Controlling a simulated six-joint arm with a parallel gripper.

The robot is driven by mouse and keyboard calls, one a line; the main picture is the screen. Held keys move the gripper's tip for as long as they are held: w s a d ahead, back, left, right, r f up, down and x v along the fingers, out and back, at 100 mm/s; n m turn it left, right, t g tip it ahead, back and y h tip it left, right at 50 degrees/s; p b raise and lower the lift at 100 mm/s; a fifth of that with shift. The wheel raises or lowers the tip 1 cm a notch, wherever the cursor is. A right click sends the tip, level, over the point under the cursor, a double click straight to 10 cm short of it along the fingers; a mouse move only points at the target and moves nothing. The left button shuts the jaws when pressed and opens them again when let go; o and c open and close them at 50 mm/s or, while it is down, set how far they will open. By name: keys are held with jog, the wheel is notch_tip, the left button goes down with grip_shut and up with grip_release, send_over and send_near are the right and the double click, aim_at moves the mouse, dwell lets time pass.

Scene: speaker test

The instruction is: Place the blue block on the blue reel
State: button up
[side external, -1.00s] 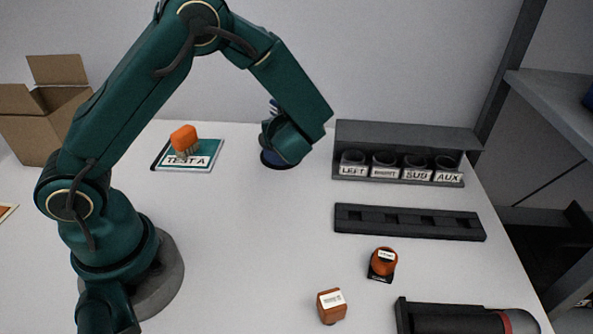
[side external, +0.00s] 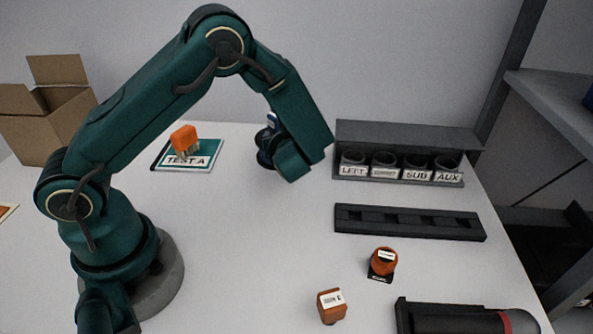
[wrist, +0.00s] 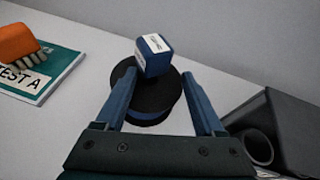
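The blue block (wrist: 155,56), with white labels, sits on the top flange of the blue reel (wrist: 152,100) in the wrist view, toward its far side. The reel has a black disc top with blue below it. My gripper (wrist: 160,77) is open, its two blue fingers spread either side of the reel's top and apart from the block. In the side view the block (side external: 271,120) shows just above the reel (side external: 263,158). My wrist hides much of the reel and the fingers there.
An orange brush-like piece (side external: 184,140) stands on the TEST A card (side external: 208,160) to the left. A grey rack (side external: 405,133) with labelled cups stands to the right. A black slotted strip (side external: 410,222) and two orange pieces lie nearer. The middle table is clear.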

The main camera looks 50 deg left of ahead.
jog(key=shift+r, duration=0.1)
jog(key=v, duration=1.2)
jog(key=s+a+r+n+g+h, duration=0.25)
jog(key=s+n+g+h, duration=0.25)
jog(key=s+n, duration=0.6)
jog(key=s+d+r+n+t+h, duration=0.3)
jog(key=d+n+h, duration=0.3)
jog(key=n, duration=0.6)
jog(key=shift+r, duration=0.4)
